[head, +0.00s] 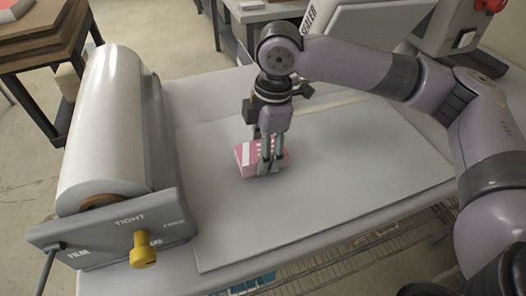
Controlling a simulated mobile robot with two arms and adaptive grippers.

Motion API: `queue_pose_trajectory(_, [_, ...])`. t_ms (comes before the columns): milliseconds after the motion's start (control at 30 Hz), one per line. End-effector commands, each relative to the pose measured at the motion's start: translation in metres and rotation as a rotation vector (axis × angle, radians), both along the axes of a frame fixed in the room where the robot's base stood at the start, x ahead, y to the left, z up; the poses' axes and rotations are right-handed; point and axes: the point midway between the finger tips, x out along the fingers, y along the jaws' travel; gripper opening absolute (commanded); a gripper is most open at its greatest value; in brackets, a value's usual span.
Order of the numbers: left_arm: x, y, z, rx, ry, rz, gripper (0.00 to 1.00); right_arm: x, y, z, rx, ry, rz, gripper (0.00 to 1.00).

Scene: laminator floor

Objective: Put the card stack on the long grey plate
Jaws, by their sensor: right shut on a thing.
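The card stack (243,158) is a small pink-red and white block in the middle of the head view. My right gripper (265,165) points down over it and is shut on it, its fingers covering part of the stack's front and right side. The long grey plate (330,205) is a flat grey sheet on the table below and around the stack. Whether the stack touches the plate or hangs slightly above it, I cannot tell. My left gripper is not in view.
A film roller machine (118,130) with a yellow knob (143,250) stands along the plate's left side. A sealer machine (385,30) stands at the back right. A table with brown boards (35,35) is at the upper left. The plate's right part is clear.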

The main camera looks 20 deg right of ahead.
Motion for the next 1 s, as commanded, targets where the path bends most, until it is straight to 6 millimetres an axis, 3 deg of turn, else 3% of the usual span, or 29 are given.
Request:
queue_pose_trajectory(100, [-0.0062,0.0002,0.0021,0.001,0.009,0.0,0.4,-0.0005,-0.0003,-0.0127,0.0,0.0,0.0,0.12])
queue_pose_trajectory(433, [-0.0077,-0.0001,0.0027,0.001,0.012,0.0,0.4,-0.0003,-0.0003,-0.0159,0.0,0.0,0.0,0.12])
queue_pose_trajectory(467, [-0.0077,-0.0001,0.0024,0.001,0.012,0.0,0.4,-0.0002,-0.0003,-0.0164,-0.001,0.0,0.0,0.51])
queue_pose_trajectory(733, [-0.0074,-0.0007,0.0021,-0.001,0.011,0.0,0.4,-0.0001,-0.0003,-0.016,-0.001,-0.001,0.0,0.69])
queue_pose_trajectory(1000, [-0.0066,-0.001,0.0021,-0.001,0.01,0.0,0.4,-0.0001,-0.0002,-0.0158,0.0,-0.001,0.0,0.7])
